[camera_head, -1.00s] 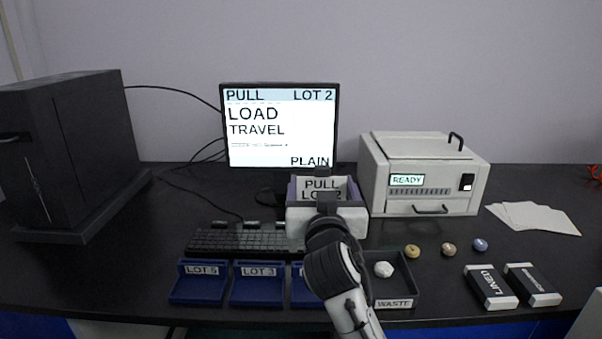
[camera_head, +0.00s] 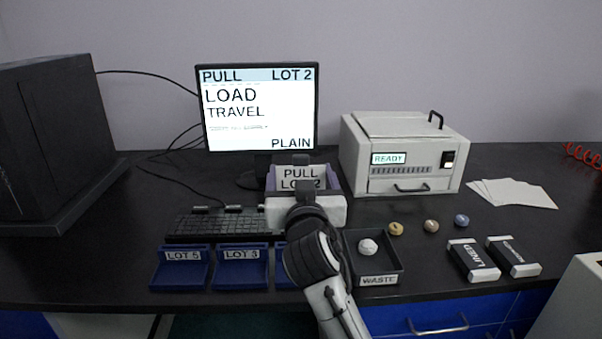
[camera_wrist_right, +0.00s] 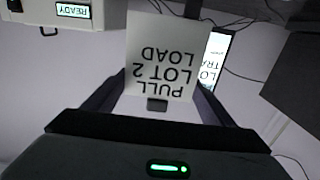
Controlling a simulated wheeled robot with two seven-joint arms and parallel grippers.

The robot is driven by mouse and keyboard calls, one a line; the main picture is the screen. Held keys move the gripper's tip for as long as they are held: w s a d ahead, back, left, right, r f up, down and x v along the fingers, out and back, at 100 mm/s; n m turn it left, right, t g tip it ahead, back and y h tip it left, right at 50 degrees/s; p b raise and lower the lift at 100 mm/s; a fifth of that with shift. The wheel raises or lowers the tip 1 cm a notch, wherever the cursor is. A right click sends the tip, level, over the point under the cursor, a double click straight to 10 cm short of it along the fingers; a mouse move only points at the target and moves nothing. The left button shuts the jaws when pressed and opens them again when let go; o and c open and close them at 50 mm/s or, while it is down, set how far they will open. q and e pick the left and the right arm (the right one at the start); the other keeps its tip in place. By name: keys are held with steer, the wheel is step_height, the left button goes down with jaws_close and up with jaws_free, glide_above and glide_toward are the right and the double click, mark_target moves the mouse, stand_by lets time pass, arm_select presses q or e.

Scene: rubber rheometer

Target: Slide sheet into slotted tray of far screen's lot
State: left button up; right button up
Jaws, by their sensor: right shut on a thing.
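My right gripper (camera_head: 303,178) is shut on a white sheet (camera_head: 297,177) printed PULL, LOT 2. The sheet stands upright in front of the screen's lower edge. In the right wrist view the sheet (camera_wrist_right: 160,55) shows between the fingers, printed PULL LOT 2 LOAD. The far screen (camera_head: 258,105) reads PULL LOT 2, LOAD TRAVEL, PLAIN. Blue slotted trays labelled LOT 5 (camera_head: 180,281) and LOT 3 (camera_head: 241,281) stand at the front. A third blue tray (camera_head: 286,279) is mostly behind my right arm, its label hidden. My left gripper is out of view.
A keyboard (camera_head: 215,226) lies behind the trays. A black WASTE tray (camera_head: 391,266) with a white lump is right of my arm. The READY machine (camera_head: 405,155), loose white sheets (camera_head: 512,194), small balls and LINED boxes (camera_head: 472,262) are further right. A dark cabinet (camera_head: 55,145) stands left.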

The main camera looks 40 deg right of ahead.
step_height(320, 180, down, 2)
steer(key=shift+f+b, duration=0.1)
steer(key=shift+b, duration=0.5)
steer(key=shift+f, duration=0.25)
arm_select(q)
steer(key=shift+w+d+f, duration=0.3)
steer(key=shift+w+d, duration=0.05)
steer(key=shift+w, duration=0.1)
arm_select(e)
steer(key=shift+f, duration=0.1)
arm_select(q)
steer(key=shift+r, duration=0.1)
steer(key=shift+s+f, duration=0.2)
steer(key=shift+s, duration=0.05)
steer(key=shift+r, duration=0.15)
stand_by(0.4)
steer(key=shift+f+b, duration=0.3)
steer(key=shift+b, duration=0.05)
arm_select(e)
steer(key=shift+f, duration=0.35)
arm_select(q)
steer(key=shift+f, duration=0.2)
arm_select(e)
steer(key=shift+f, duration=0.2)
